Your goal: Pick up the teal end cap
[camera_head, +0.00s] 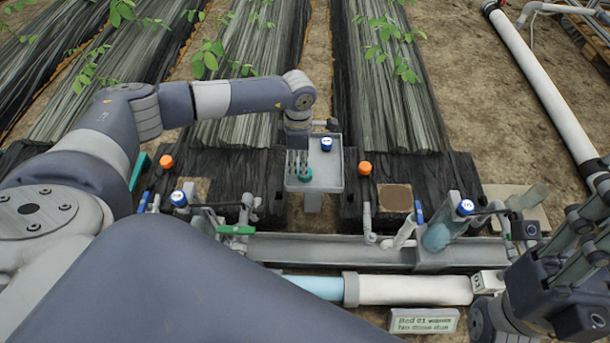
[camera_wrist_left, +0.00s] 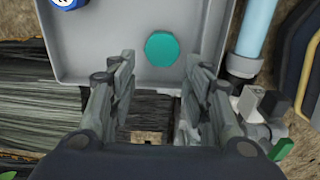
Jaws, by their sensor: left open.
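The teal end cap (camera_head: 306,174) sits in a grey tray (camera_head: 331,184) at the centre of the head view. In the left wrist view the cap (camera_wrist_left: 163,48) is an octagonal teal piece on the tray floor (camera_wrist_left: 115,45). My left gripper (camera_head: 298,163) points down over the tray, close to the cap, and partly covers it in the head view. In the left wrist view its fingers (camera_wrist_left: 158,82) are open and empty, with the cap beyond the tips, roughly between their lines. My right gripper (camera_head: 580,235) is at the right edge; its opening is unclear.
A blue cap (camera_head: 326,144) stands in the tray's far part. Orange caps (camera_head: 166,161) (camera_head: 365,168) flank the tray. A metal channel (camera_head: 330,248), a green-handled valve (camera_head: 237,230) and a white pipe (camera_head: 415,290) lie in front. Planted beds extend behind.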

